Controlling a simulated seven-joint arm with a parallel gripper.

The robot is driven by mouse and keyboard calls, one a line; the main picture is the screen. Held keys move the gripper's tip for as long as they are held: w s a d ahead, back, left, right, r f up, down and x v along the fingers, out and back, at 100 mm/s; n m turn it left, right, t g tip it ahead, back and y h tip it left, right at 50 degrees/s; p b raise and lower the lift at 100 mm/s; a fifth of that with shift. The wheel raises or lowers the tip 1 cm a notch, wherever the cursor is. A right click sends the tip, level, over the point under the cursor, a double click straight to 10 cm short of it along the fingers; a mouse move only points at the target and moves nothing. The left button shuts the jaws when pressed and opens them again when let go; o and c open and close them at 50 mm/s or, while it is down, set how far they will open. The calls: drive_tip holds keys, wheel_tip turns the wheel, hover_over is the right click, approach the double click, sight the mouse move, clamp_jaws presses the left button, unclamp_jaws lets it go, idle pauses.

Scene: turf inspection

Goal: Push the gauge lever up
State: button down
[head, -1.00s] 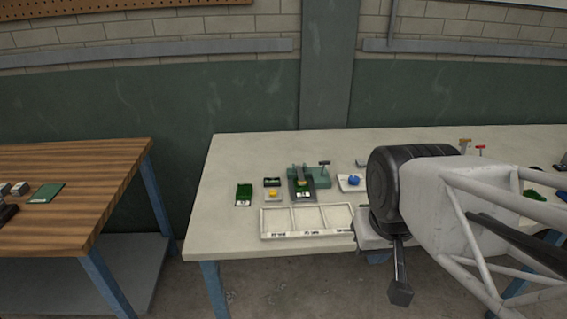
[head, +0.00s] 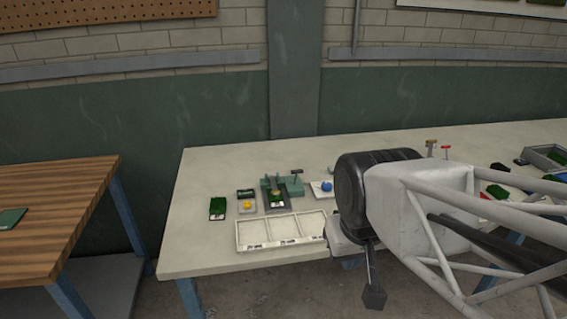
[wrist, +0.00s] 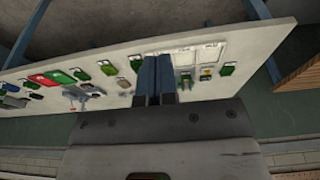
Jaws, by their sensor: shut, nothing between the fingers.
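The gauge (head: 283,187) is a small green fixture on the pale bench, with a turf sample in its front. Its dark T-shaped lever (head: 297,173) stands at its right. In the wrist view, a green part that seems to be the gauge (wrist: 187,81) lies just right of my fingers. My gripper (wrist: 154,60) shows there as two blue-grey fingers, shut together and empty, over the bench. I see no contact with the lever.
A white three-part tray (head: 240,237) lies in front of the gauge. A yellow-topped piece (head: 246,206) and a green sample (head: 217,209) are to its left. A blue item (head: 326,187) on a white plate is to its right. A wooden table (head: 60,200) stands at left.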

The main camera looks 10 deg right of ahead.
drive_tip(key=c, duration=1.8)
unclamp_jaws()
drive_tip(key=o, duration=0.5)
drive_tip(key=shift+w, duration=0.15)
drive_tip(key=shift+c, duration=0.2)
drive_tip(key=shift+o, duration=1.2)
drive_tip(key=shift+w+r, duration=0.15)
drive_tip(key=shift+w, duration=0.05)
drive_tip(key=m+t+y, duration=0.1)
drive_tip(key=m+y, duration=0.4)
drive_tip(key=m, duration=1.2)
hover_over(299, 171)
drive_tip(key=s+d, duration=0.2)
drive_tip(key=f, duration=1.3)
drive_tip(key=shift+w, duration=0.2)
drive_tip(key=shift+w+d+f, duration=0.1)
drive_tip(key=shift+w, duration=0.1)
